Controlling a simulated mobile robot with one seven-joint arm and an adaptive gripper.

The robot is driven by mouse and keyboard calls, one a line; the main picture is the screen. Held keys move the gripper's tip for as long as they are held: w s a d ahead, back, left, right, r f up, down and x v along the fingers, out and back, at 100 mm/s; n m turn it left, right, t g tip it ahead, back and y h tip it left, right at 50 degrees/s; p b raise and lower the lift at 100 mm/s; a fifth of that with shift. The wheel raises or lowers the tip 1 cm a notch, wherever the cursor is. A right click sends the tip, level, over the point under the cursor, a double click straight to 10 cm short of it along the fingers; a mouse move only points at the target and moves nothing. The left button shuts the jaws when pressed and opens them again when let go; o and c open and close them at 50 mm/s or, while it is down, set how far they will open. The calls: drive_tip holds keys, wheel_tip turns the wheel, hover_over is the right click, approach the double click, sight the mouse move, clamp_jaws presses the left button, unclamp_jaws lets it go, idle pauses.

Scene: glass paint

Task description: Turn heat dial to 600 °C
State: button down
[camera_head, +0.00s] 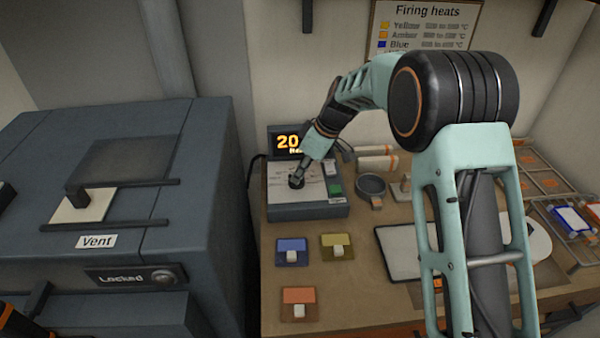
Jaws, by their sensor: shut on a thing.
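The heat dial (296,182) is a small dark knob on the light top face of a grey control box (308,211). My gripper (299,175) reaches down to the box from the upper right and is shut on the dial. The gripper hides part of the dial and its markings, so I cannot read where it points. Behind the box a black display (288,141) shows orange digits starting with "20"; my arm covers the rest. A green button (335,188) is on the box's right side.
A dark kiln (190,150) with a "Vent" slider and a "Locked" label stands at left. Blue (291,245), yellow (337,240) and orange (299,296) tiles lie in front of the box. A "Firing heats" chart (425,28) hangs behind. A rack (560,200) stands at right.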

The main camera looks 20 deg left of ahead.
drive_tip(key=shift+s+f+m+t+b, duration=0.1)
drive_tip(key=shift+m+t+b, duration=0.2)
drive_tip(key=shift+m+b, duration=0.7)
drive_tip(key=m, duration=0.1)
drive_tip(key=m+t+b, duration=0.1)
drive_tip(key=shift+s+a+m, duration=0.1)
drive_tip(key=shift+s+m, duration=0.1)
drive_tip(key=shift+m, duration=0.1)
drive_tip(key=m+t+h, duration=0.1)
drive_tip(key=m, duration=0.2)
drive_tip(key=shift+s+a, duration=0.1)
drive_tip(key=shift+a+m+t+h, duration=0.1)
drive_tip(key=shift+m+t+h, duration=0.2)
drive_tip(key=shift+m, duration=0.75)
drive_tip(key=shift+a+m+t+h, duration=0.15)
drive_tip(key=shift+m+h, duration=0.25)
drive_tip(key=shift+m, duration=0.65)
drive_tip(key=shift+d, duration=0.15)
drive_tip(key=c, duration=1.9)
unclamp_jaws()
drive_tip(key=shift+c, duration=0.2)
drive_tip(key=shift+s, duration=0.1)
